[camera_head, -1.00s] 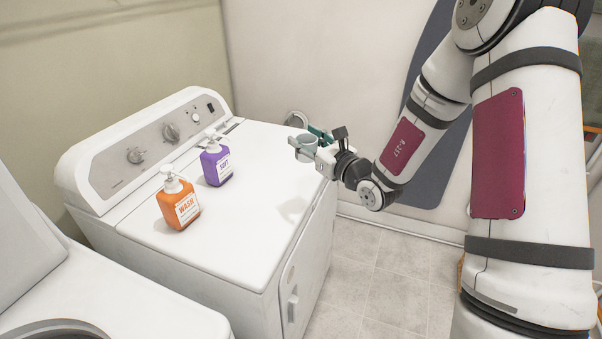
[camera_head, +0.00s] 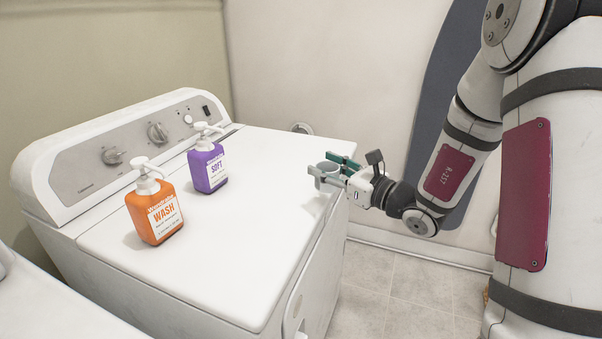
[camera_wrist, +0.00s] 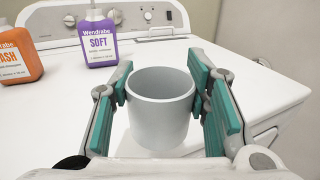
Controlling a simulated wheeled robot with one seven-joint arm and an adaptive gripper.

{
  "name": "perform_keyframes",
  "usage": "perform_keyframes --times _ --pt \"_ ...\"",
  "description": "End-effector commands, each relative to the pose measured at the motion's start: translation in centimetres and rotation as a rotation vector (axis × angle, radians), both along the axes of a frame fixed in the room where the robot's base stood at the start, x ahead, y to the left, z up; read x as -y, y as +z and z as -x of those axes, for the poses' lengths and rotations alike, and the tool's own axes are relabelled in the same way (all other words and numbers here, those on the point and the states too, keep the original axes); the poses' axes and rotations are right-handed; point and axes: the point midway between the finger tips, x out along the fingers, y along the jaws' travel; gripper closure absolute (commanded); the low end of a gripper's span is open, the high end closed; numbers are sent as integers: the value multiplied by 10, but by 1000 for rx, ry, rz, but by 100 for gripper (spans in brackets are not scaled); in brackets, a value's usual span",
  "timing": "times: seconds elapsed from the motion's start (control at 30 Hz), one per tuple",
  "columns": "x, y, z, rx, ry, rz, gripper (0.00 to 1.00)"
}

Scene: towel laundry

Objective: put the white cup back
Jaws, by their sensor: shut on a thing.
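The white cup (camera_wrist: 160,112) looks pale grey-white and stands upright between the green-padded fingers of my gripper (camera_wrist: 166,92) in the wrist view. My gripper is shut on it, with a finger at each side, and the cup's open top faces up. In the head view the cup (camera_head: 326,176) is at the right part of the washer top (camera_head: 262,250), held by my gripper (camera_head: 335,172). I cannot tell for certain whether its base touches the surface.
An orange WASH pump bottle (camera_head: 155,212) and a purple SOFT pump bottle (camera_head: 208,168) stand on the left of the machine's top, near the control panel (camera_head: 130,147). The top between them and the cup is clear. The machine's right edge lies close to my gripper.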

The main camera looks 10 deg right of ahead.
Motion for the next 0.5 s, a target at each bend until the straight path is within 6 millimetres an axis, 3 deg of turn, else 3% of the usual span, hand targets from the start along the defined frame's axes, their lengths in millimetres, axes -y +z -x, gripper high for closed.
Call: perform_keyframes --times 0.5 --pt "-21 -11 -118 2 2 -1 77"
